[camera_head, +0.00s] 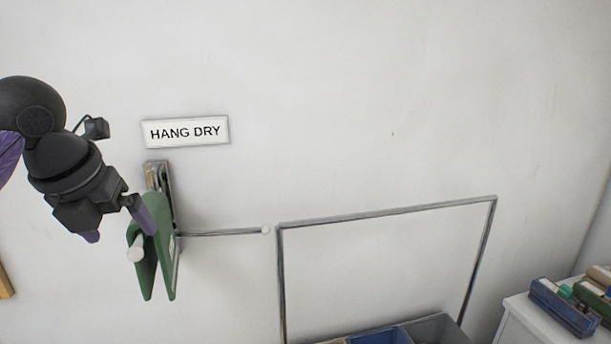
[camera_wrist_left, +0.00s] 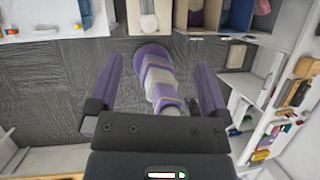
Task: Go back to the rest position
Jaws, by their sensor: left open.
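My left gripper (camera_head: 118,226) comes in from the left in the head view and is open. One finger overlaps a green cloth (camera_head: 146,270) in the picture; I cannot tell whether they touch. The cloth hangs folded, with a white-tipped peg end (camera_head: 135,253) at its front. In the left wrist view, the left gripper's two fingers (camera_wrist_left: 160,88) stand wide apart with nothing held between them. Purple and grey parts of my own body show beyond them. My right gripper is in neither view.
A "HANG DRY" sign (camera_head: 186,131) is on the white wall above the cloth. A second white-tipped rod (camera_head: 222,233) sticks out to the right. A metal frame (camera_head: 388,212) stands over bins (camera_head: 440,331). A white cabinet (camera_head: 535,325) holds boxes (camera_head: 563,308). Grey carpet (camera_wrist_left: 50,90) lies below.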

